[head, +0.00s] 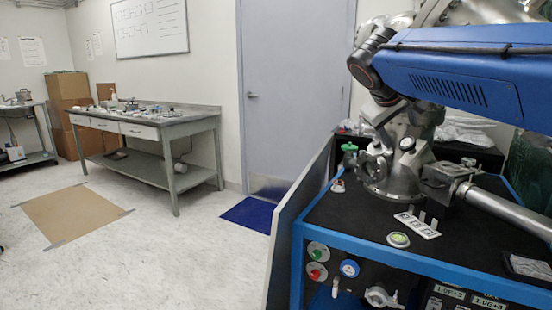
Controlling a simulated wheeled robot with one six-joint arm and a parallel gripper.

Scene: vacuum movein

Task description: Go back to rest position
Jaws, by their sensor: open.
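My gripper is not in the head view, and I cannot make out any part of my arm for certain. The steel vacuum apparatus (388,180) fills the right side. It stands on the black top of a blue-framed cart (340,227). A blue vented housing (455,82) with a black cable along it reaches in from the right edge, high above the cart top. A dark round flange (362,72) sits at its left end.
A small white rack (417,225) and a round green-centred gauge (398,239) lie on the cart top. A grey panel (292,225) edges the cart's left side. A workbench (150,125) stands at the back left. Open floor (165,245) lies between, with a blue mat (247,214) by the grey door (292,85).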

